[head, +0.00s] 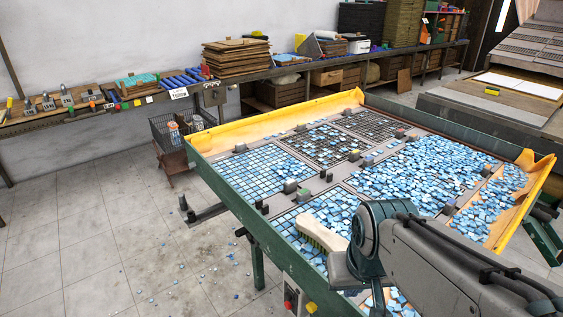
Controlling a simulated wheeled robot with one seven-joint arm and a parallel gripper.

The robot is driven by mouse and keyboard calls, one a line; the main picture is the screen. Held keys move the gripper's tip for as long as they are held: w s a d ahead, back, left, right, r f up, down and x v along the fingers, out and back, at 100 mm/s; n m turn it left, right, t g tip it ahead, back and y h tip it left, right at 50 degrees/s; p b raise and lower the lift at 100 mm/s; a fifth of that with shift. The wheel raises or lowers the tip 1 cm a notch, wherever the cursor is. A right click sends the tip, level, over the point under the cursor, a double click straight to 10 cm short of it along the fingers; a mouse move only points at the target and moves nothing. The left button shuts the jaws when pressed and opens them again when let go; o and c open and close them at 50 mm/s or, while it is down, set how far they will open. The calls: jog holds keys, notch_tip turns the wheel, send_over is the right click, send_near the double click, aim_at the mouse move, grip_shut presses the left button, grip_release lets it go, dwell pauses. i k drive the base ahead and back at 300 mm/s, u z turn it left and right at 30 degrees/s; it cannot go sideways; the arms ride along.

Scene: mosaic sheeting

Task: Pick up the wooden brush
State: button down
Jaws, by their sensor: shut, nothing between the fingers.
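The wooden brush (322,235) has a pale wooden back and greenish bristles along its lower left side. It lies slantwise over blue tiles at the near side of the worktable (252,222). My gripper (346,271) is at the end of my arm, just below and to the right of the brush in the picture. It is shut and empty, and its fingertips are hard to make out. My arm comes in from the lower right and may cover the brush's right end. I cannot tell from this view whether the gripper touches the brush.
Loose blue tiles fill the right of the worktable, and gridded tile sheets lie at its left and back. Small grey blocks stand between the sections. Yellow raised edges (268,120) border the table. A shelf (250,78) with tools and crates runs along the wall.

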aim_at(326, 240)
jog(key=k, duration=0.5)
jog(key=u, duration=1.15)
jog(key=i, duration=2.4)
jog(key=z, duration=3.1)
